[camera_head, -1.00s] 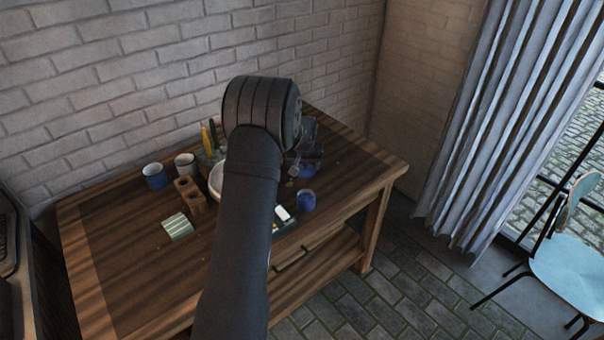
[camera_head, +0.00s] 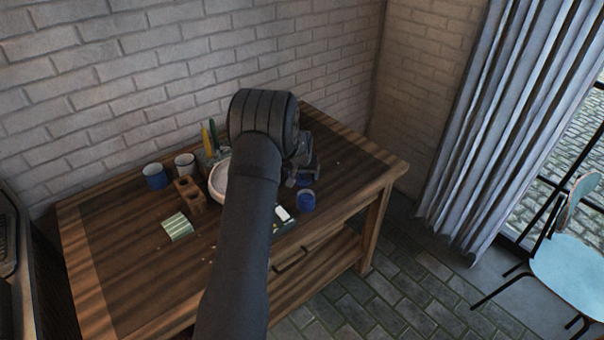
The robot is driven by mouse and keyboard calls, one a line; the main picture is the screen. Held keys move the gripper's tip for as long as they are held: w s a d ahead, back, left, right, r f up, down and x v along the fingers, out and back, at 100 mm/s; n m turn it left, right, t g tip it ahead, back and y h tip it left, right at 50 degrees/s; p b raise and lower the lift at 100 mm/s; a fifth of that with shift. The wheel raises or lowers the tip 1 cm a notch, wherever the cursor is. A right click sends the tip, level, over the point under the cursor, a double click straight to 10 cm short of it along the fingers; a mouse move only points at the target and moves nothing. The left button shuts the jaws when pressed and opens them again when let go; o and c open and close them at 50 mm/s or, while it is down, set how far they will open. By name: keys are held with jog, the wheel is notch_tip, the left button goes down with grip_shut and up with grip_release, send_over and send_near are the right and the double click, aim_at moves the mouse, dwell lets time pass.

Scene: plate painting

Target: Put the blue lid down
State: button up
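A small dark blue jar (camera_head: 306,201) stands near the front edge of the wooden table, to the right of my arm. A second dark blue piece (camera_head: 314,166) shows just behind and right of my gripper; I cannot tell whether it is the lid or another jar. My gripper (camera_head: 303,179) points down just above and slightly left of the front jar. Its fingers are small, dark and partly hidden by my wrist, so I cannot tell whether they are open or hold the lid.
A white bowl (camera_head: 218,182) is partly hidden behind my arm. A brown holder (camera_head: 190,194), blue cup (camera_head: 156,176), white cup (camera_head: 185,163) and green striped cloth (camera_head: 177,226) stand or lie left. A phone-like white item (camera_head: 282,213) lies near the jar. The table's right end is mostly clear.

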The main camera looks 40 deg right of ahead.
jog(key=shift+r, duration=0.15)
jog(key=shift+r, duration=0.25)
jog(key=v, duration=1.1)
jog(key=shift+s+a+r, duration=0.15)
jog(key=shift+r, duration=0.05)
jog(key=x, duration=1.2)
jog(key=shift+f, duration=0.1)
jog(key=shift+r, duration=1.05)
